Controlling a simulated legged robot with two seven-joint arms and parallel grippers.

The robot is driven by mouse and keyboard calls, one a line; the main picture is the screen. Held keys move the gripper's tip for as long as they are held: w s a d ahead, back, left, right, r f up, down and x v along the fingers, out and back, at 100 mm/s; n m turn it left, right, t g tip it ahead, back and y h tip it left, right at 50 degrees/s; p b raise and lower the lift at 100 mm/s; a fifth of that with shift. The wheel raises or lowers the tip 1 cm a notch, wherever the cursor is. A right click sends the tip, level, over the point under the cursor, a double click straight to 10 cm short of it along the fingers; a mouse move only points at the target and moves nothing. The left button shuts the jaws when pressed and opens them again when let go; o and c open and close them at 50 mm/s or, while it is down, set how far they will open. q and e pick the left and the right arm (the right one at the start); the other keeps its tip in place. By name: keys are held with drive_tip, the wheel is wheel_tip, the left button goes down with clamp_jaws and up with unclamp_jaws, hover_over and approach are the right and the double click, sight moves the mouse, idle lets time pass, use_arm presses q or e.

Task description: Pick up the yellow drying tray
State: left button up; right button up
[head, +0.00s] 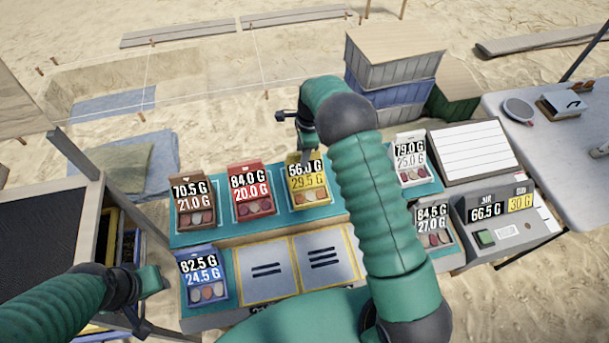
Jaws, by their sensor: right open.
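The yellow drying tray (311,197) stands in the back row on the teal-topped table, labelled 56.0 G and 29.5 G, with round pieces along its lower front. My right gripper (306,152) is open and is at the top of the yellow tray, covering part of its upper edge. I cannot tell whether it touches the tray. My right forearm hides the table just right of the tray. My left gripper (155,284) is low on the left, away from the yellow tray and left of the blue tray; its jaws are unclear.
A red tray (252,205) and brown tray (194,215) stand left of the yellow one. A blue tray (205,291) is in front. White trays (410,175) and a scale (508,232) are right. Stacked crates (392,75) stand behind.

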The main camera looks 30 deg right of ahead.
drive_tip(key=shift+w+d+f, duration=0.2)
drive_tip(key=shift+d+f, duration=0.25)
drive_tip(key=shift+d, duration=0.05)
drive_tip(key=shift+a, duration=0.1)
drive_tip(key=shift+a, duration=0.3)
drive_tip(key=shift+f, duration=0.1)
drive_tip(key=shift+d, duration=0.1)
drive_tip(key=shift+d, duration=0.15)
drive_tip(key=c, duration=0.4)
drive_tip(key=shift+s, duration=0.1)
clamp_jaws()
